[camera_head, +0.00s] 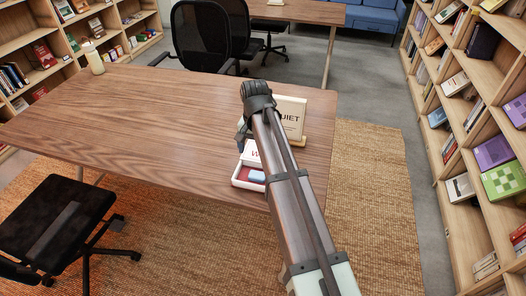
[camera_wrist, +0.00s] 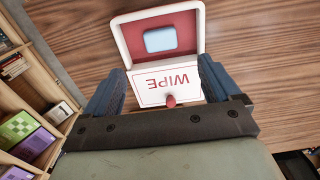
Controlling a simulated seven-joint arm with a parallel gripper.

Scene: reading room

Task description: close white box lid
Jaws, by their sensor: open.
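The white box (camera_head: 237,182) stands on the wooden table near its front edge, partly hidden by my arm. In the wrist view the box (camera_wrist: 199,42) is open, with a red inside and a light blue block (camera_wrist: 160,39) in it. Its white lid (camera_wrist: 150,92), marked "WIPE" upside down with a red knob (camera_wrist: 170,101), stands open at the box's near side. The lid also shows in the head view (camera_head: 250,157). My gripper (camera_wrist: 161,68) is open, one finger on each side of the lid; whether they touch it I cannot tell.
A "QUIET" sign (camera_head: 291,113) stands on the table (camera_head: 150,110) just behind my arm, close to the box. A candle (camera_head: 93,58) is at the far left corner. The table's middle is clear. Bookshelves (camera_head: 455,150) and chairs (camera_head: 65,225) stand around.

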